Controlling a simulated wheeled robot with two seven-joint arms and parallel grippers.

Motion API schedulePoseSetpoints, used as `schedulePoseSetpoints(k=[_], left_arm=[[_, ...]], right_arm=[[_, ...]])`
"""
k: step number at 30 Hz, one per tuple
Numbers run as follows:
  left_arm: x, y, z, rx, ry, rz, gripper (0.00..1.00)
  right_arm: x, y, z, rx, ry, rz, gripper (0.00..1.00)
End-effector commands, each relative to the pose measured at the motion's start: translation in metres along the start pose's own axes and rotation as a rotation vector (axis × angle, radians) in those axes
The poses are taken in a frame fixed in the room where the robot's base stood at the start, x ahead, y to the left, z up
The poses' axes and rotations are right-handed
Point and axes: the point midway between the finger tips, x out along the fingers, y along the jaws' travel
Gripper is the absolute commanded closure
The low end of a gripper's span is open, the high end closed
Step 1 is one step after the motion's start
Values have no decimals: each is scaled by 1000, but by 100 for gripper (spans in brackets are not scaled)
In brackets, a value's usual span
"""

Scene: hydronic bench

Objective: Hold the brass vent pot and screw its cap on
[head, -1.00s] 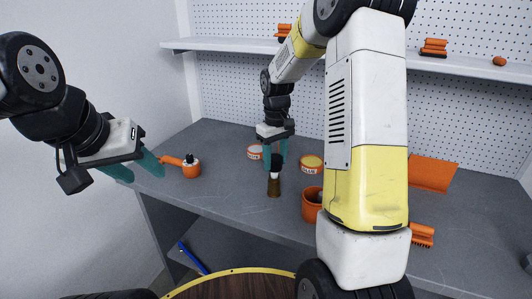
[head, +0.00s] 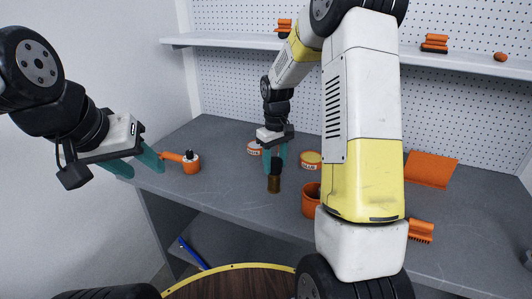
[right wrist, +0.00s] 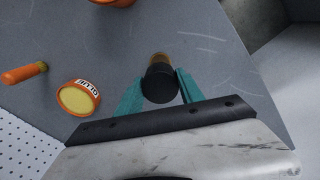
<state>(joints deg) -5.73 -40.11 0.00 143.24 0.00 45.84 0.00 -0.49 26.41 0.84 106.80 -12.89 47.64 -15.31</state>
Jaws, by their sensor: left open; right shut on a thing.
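The brass vent pot (head: 274,186) stands upright on the grey bench near its front edge. Its black cap (head: 275,168) is over the pot's top, between the teal fingers of my right gripper (head: 275,165), which is shut on it. The right wrist view shows the cap (right wrist: 160,84) between the fingers, with a little of the brass pot (right wrist: 161,57) beyond it. Cap and pot look in line and touching, but I cannot tell whether the threads are engaged. My left gripper (head: 137,165) is open and empty, left of the bench's front edge, away from the pot.
An orange round tool with a handle (head: 191,166) lies between my left gripper and the pot. An orange cup (head: 310,203) is right of the pot, partly hidden by my right arm. An orange brush (head: 421,231) lies further right.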

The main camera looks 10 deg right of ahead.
Motion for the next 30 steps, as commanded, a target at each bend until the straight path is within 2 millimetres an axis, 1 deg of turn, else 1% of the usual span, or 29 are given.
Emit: schedulePoseSetpoints(k=[15,17,18,21,30], left_arm=[[0,0,0,0,0,0,54],[0,0,0,0,0,0,54],[0,0,0,0,0,0,54],[0,0,0,0,0,0,54],[0,0,0,0,0,0,54]], right_arm=[[16,0,0,0,-1,0,96],[15,0,0,0,0,0,96],[15,0,0,0,0,0,48],[15,0,0,0,0,0,30],[14,0,0,0,1,0,30]])
